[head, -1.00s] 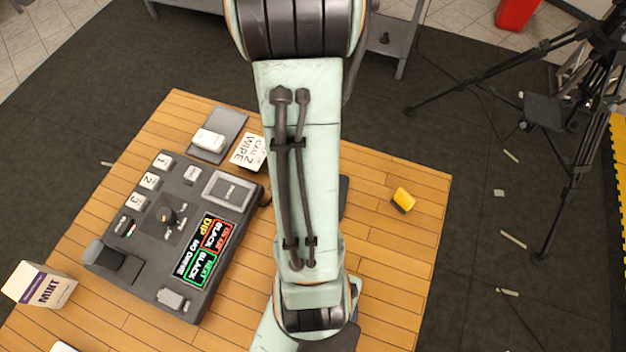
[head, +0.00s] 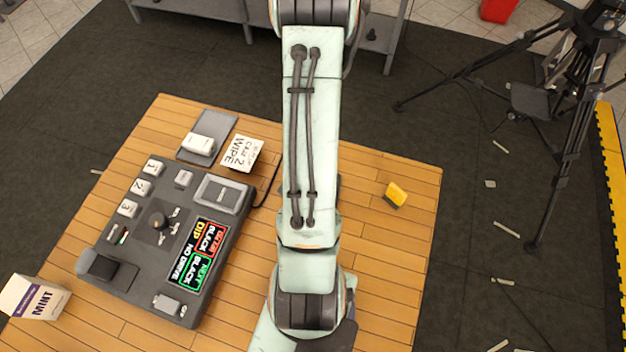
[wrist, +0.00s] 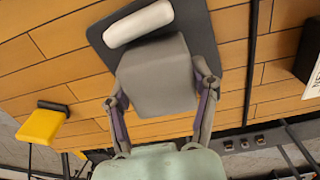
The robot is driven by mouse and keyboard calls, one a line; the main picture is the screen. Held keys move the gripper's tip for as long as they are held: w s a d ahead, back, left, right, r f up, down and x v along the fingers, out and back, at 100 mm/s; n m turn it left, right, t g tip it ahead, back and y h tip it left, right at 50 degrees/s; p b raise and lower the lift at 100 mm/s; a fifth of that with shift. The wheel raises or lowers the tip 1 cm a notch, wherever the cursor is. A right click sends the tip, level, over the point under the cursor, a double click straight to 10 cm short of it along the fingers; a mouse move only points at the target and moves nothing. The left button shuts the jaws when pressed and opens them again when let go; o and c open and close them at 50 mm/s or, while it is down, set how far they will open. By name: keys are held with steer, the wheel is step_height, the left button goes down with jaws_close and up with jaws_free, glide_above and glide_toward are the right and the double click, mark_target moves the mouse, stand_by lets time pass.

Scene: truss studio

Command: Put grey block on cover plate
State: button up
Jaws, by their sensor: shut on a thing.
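My gripper (wrist: 162,100) is shut on the grey block (wrist: 157,75) in the wrist view, with one finger on each side. A dark flat plate (wrist: 205,35), which looks like the cover plate, lies on the wooden table beyond the block. A white rounded bar (wrist: 138,23) lies on that plate. The block covers part of the plate in this view, and I cannot tell whether they touch. In the head view my arm hides the gripper, the block and nearly all of this plate; only a thin dark sliver shows beside the arm.
A yellow block (head: 396,195) lies on the right of the table; it also shows in the wrist view (wrist: 41,125). A control panel (head: 165,235), a grey pad (head: 222,126) bearing a white box (head: 198,144), a card (head: 240,152) and a mint carton (head: 35,298) are at left.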

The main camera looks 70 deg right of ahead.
steer(key=shift+f, duration=0.15)
steer(key=o, duration=1.2)
step_height(320, 180, up, 12)
steer(key=w+a+r+n, duration=0.3)
steer(key=w+a+n, duration=0.2)
steer(key=a, duration=0.2)
steer(key=w+a+r+n, duration=0.4)
steer(key=a, duration=0.2)
steer(key=s+a+r+n, duration=0.1)
steer(key=a+n, duration=0.2)
steer(key=a, duration=0.1)
steer(key=s+a+r+n, duration=0.1)
steer(key=a+n, duration=0.2)
steer(key=a, duration=0.1)
steer(key=s+a+r+n, duration=0.1)
steer(key=s+a+n, duration=0.1)
steer(key=a+n, duration=0.2)
steer(key=shift+a+r+y, duration=0.1)
steer(key=shift+a+y, duration=0.3)
steer(key=shift+a, duration=0.2)
